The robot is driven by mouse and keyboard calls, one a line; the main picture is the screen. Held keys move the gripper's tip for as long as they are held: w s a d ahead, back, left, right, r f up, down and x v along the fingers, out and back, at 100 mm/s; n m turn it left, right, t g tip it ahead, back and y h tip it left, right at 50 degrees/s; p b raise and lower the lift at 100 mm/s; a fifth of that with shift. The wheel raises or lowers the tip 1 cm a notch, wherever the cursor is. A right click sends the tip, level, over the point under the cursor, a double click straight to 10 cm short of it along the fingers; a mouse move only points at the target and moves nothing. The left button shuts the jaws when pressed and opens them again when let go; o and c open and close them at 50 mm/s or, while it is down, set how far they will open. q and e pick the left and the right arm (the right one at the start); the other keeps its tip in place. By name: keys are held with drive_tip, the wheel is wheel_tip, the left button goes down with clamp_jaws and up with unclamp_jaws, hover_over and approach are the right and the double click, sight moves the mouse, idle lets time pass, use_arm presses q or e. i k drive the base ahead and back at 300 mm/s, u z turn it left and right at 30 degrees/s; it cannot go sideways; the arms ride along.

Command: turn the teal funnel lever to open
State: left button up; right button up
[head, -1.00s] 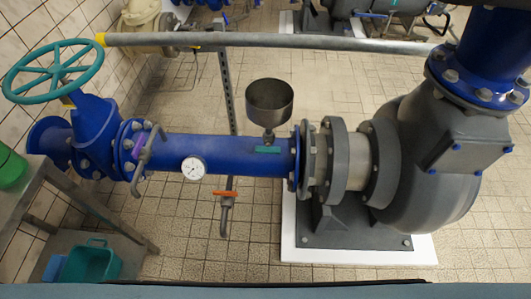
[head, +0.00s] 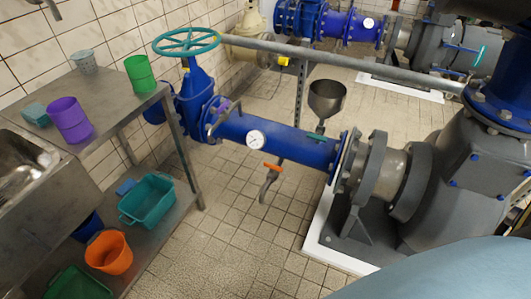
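The teal funnel lever (head: 316,136) is a small handle just below the grey metal funnel (head: 326,98). The funnel stands on top of the blue pipe (head: 280,138), near its right end flange. The lever looks to lie roughly along the pipe, though it is small in view. Neither of my grippers shows in the head view.
An orange lever (head: 273,167) hangs under the pipe, left of the funnel. A teal handwheel (head: 187,42) tops the blue valve. A steel table (head: 112,95) with cups stands at left. A grey rail (head: 350,61) runs behind the funnel. Floor before the pipe is clear.

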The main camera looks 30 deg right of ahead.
sight(317, 136)
drive_tip(key=u, duration=0.35)
drive_tip(key=i, duration=0.55)
drive_tip(key=z, duration=1)
drive_tip(key=i, duration=1.2)
drive_tip(key=z, duration=1.25)
